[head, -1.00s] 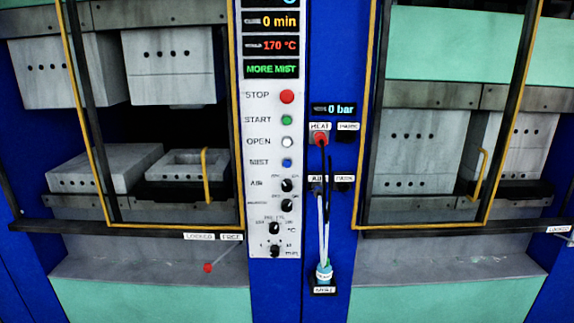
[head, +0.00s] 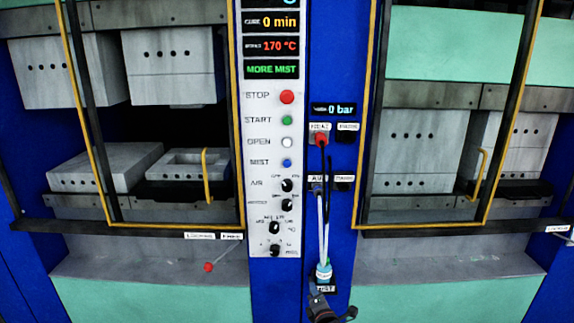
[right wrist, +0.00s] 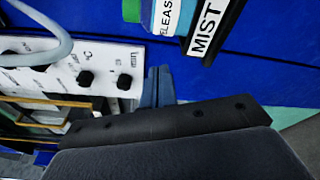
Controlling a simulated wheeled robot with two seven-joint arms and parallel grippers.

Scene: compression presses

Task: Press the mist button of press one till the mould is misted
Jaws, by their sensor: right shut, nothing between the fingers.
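The mist button (head: 287,162) is a small blue button labelled MIST on the white control panel (head: 257,215), below the white OPEN button. The green display (head: 271,69) above reads MORE MIST. In the press at left, the lower mould (head: 190,158) lies open with an empty-looking cavity, below the grey upper mould (head: 170,65). My right gripper (head: 316,298) is at the bottom of the head view, below and right of the mist button and apart from it. In the right wrist view its shut fingers (right wrist: 158,86) hold nothing. My left gripper is not in view.
A yellow-framed guard (head: 172,226) crosses the left press; a second press stands at right. Hoses (head: 324,215) run down the blue column to a holder labelled MIST (right wrist: 208,28), close to my right gripper. STOP (head: 287,97) and START (head: 287,120) buttons sit above the mist button.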

